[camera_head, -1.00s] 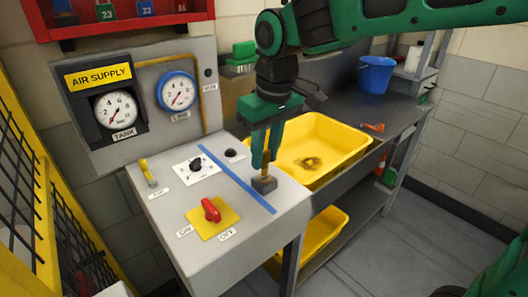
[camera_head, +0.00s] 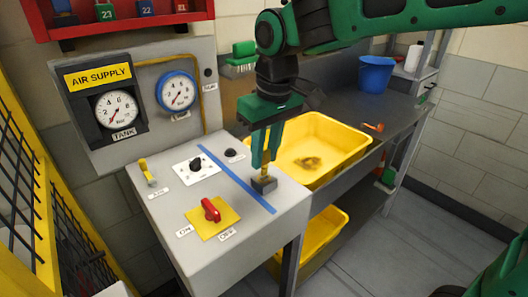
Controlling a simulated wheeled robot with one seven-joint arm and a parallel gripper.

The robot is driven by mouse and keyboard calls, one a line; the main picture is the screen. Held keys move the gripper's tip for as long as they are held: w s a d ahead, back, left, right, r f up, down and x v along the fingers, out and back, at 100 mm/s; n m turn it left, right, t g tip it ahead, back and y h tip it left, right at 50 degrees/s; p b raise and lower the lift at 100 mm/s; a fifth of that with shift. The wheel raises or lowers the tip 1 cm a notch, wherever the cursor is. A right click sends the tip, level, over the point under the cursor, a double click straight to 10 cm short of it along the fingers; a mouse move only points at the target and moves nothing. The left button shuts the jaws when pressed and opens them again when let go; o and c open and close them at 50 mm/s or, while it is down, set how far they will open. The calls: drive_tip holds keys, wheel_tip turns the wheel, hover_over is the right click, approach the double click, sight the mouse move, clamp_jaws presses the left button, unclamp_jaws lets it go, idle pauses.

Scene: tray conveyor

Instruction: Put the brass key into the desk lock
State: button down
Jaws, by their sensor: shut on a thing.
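My gripper (camera_head: 266,164) points down over the right part of the grey desk panel (camera_head: 240,249). Its green fingers are shut on the brass key (camera_head: 265,172), of which only a small upright part shows between and below the fingertips. The desk lock (camera_head: 264,185) is a small dark grey block on the panel, right of the blue stripe. The key's lower end meets the top of the block; how deep it sits in it I cannot tell.
A red switch on a yellow plate (camera_head: 210,211) and a yellow lever (camera_head: 147,171) stand on the panel. A yellow tray (camera_head: 337,128) lies just behind the lock. Air gauges (camera_head: 117,110) hang on the wall at left. A blue bucket (camera_head: 375,74) stands at the back right.

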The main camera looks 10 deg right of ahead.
sight(266, 160)
drive_tip(key=shift+f, duration=1.65)
drive_tip(key=c, duration=1.3)
unclamp_jaws()
drive_tip(key=shift+c, duration=0.2)
wheel_tip(266, 160, up, 11)
drive_tip(key=s+d, duration=0.1)
drive_tip(key=shift+s+f, duration=0.15)
drive_tip(key=shift+f, duration=0.05)
